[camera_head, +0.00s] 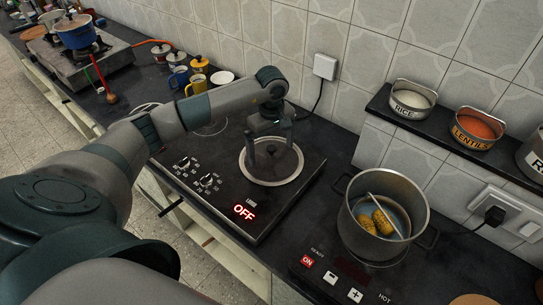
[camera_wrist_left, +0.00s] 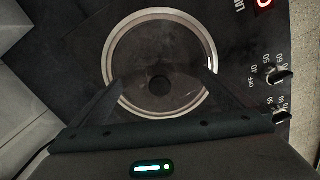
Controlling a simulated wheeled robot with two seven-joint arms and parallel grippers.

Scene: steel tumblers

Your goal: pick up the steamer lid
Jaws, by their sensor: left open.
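The steamer lid (camera_head: 272,180), round with a pale metal rim and a dark middle, appears to lie flat on the black cooktop (camera_head: 225,190). In the left wrist view the steamer lid (camera_wrist_left: 117,45) shows a small dark round knob (camera_wrist_left: 160,85) at its centre. My left gripper (camera_head: 271,150) points down over the lid, open. In the left wrist view its fingers (camera_wrist_left: 161,78) lie on either side of the knob, apart from it. I cannot tell the exact height of the fingertips. My right gripper is not in view.
A steel pot (camera_head: 372,243) with corn and a utensil stands on a hob to the right. Bowls of rice (camera_head: 411,103) and lentils (camera_head: 477,130) sit on a wall shelf (camera_head: 420,128). Mugs (camera_head: 197,86) and a blue pot (camera_head: 77,35) stand at the back left.

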